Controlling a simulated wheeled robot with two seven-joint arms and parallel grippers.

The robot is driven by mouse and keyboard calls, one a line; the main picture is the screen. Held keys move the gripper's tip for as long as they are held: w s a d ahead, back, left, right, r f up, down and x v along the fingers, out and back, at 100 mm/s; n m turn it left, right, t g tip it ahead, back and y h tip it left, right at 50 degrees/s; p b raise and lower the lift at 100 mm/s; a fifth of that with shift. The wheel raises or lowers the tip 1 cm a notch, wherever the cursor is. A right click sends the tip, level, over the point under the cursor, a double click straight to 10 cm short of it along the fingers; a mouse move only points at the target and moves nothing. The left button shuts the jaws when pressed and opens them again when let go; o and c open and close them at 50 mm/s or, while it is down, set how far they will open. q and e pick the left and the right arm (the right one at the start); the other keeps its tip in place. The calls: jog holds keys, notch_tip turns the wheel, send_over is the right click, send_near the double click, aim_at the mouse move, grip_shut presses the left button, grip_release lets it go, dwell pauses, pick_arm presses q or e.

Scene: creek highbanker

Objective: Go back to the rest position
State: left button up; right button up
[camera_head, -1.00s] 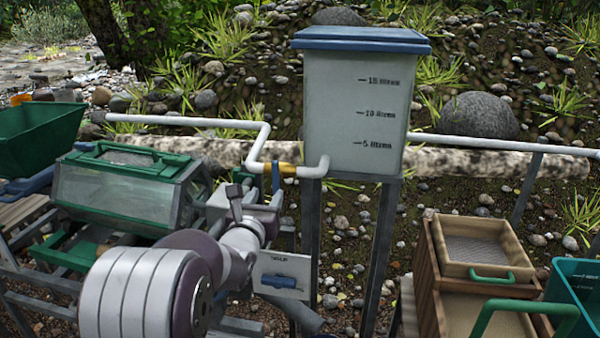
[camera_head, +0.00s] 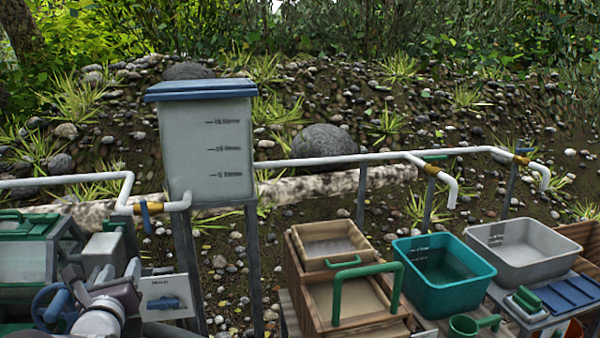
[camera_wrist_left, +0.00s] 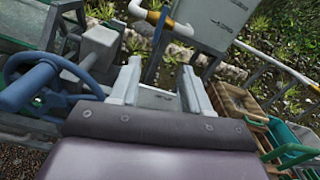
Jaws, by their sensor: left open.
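My left gripper (camera_head: 108,278) is at the lower left of the head view, with its arm coming up from the bottom edge. In the left wrist view its two pale fingers (camera_wrist_left: 161,88) stand apart with nothing between them. Behind the gap is a pale plate (camera_wrist_left: 155,99), the same plate (camera_head: 168,300) with a blue handle that shows in the head view. A blue handwheel (camera_head: 50,306) is just left of the gripper, and it also shows in the left wrist view (camera_wrist_left: 42,82). My right gripper is not in view.
A lidded grey water tank (camera_head: 207,150) stands on posts, with a white pipe (camera_head: 310,162) running right. A blue valve handle (camera_head: 146,217) is on the left pipe. A wooden box (camera_head: 298,262), teal tub (camera_head: 405,275) and grey tub (camera_head: 485,262) stand at right.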

pick_arm(q)
jog(key=s+d+f+n+g+h+p, duration=0.1)
jog(key=s+f+n+g, duration=0.25)
jog(key=f+n, duration=0.45)
jog(key=s+d+f+n+g+p, duration=0.1)
jog(key=s+f+n+g, duration=0.3)
jog(key=n, duration=0.8)
jog(key=s+d+r+n+g+h+p, duration=0.2)
jog(key=s+d+n+g+h+p, duration=0.1)
jog(key=s+d+n+g+p, duration=0.5)
jog(key=s+d+n+p, duration=0.1)
jog(key=s+d+n, duration=0.2)
jog(key=s+d, duration=0.3)
jog(key=shift+s+r, duration=0.3)
jog(key=shift+s, duration=0.15)
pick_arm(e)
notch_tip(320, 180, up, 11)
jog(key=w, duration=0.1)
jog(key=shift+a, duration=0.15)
pick_arm(q)
jog(key=shift+d+g, duration=0.1)
jog(key=shift+g, duration=0.15)
